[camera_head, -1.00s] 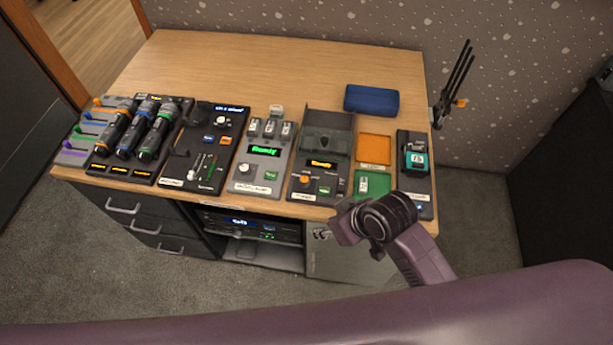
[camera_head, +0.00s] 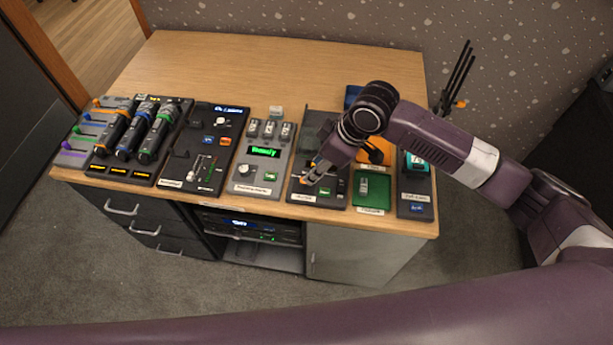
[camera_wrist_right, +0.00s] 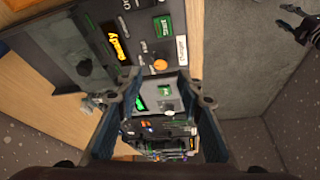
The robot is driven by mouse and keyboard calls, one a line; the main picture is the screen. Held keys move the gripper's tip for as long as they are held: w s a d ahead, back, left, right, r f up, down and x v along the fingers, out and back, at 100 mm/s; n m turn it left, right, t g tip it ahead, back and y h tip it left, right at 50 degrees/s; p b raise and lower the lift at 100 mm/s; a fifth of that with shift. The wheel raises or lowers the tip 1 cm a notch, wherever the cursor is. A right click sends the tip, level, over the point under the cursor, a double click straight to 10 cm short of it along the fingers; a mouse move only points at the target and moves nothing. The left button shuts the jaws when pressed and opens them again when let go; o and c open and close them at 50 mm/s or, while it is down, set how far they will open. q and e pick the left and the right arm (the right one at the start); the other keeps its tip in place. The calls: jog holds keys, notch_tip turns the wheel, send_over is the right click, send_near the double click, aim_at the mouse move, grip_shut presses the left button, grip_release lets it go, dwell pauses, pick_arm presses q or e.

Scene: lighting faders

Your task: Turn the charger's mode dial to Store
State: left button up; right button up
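Two panels carry a "Ready" display and a round knob; I cannot read which label says charger. The other panel (camera_head: 262,158) has a green display (camera_head: 264,151), several small battery-like units and a pale knob (camera_head: 244,169). My right gripper's fingers are apart and empty between them, above the lidded panel's front.
The wooden table (camera_head: 230,60) is bare at the back. A green tray (camera_head: 371,194) and a panel with a teal device (camera_head: 415,165) lie to the right, near my right arm.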

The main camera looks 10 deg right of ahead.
jog(key=x, duration=0.6)
jog(key=shift+w+a+f, duration=0.1)
jog(key=shift+a+f, duration=0.1)
jog(key=shift+f, duration=0.15)
grip_shut()
